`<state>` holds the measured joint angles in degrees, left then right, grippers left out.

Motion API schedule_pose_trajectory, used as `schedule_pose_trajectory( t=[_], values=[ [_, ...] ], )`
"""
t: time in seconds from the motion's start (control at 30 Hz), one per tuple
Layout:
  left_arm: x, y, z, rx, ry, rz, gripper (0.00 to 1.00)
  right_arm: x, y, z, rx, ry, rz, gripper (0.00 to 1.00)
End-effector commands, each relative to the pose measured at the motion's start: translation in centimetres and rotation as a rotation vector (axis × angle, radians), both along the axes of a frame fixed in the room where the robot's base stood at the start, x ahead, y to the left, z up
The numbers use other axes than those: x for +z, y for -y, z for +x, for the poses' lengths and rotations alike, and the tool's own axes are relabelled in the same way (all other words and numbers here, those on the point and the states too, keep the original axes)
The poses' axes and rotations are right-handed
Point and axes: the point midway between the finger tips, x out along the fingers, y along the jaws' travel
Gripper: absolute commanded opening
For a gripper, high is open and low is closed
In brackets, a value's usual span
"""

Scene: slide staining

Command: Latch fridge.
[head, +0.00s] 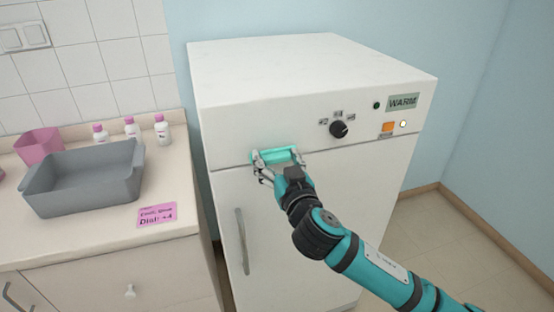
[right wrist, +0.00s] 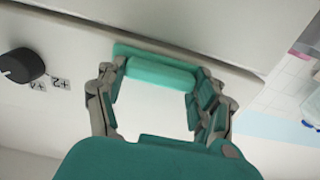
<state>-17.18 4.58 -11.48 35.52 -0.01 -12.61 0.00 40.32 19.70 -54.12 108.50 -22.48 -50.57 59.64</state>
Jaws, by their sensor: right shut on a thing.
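The white fridge (head: 290,240) stands against the blue wall, its door closed as far as I can see. A teal latch bar (head: 283,155) sits at the top of the door, at the seam below the control panel. My right gripper (head: 277,167) is at the latch, its fingers on either side of the bar. In the right wrist view the teal latch (right wrist: 160,75) lies between the fingertips of the right gripper (right wrist: 163,85), which is shut on it. The long grey door handle (head: 242,241) is free. My left gripper is in neither view.
The fridge panel has a black dial (head: 338,129), an orange switch (head: 388,127) and a "WARM" label (head: 403,102). Left, a counter holds a grey tray (head: 85,197), pink container (head: 38,144), several white bottles (head: 132,128) and a pink note (head: 157,215). Floor is clear at right.

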Motion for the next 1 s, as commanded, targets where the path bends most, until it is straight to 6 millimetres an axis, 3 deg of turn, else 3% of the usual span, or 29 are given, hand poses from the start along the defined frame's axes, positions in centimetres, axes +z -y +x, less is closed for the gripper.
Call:
schedule_pose_trajectory(
  t=[0.37,1.0],
  values=[
    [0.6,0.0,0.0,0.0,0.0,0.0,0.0,0.1,0.0,0.0,0.0,0.029,-0.093,0.36],
    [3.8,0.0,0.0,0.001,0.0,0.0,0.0,0.1,-0.3,-0.1,0.0,0.205,-0.637,0.36]
  ],
)
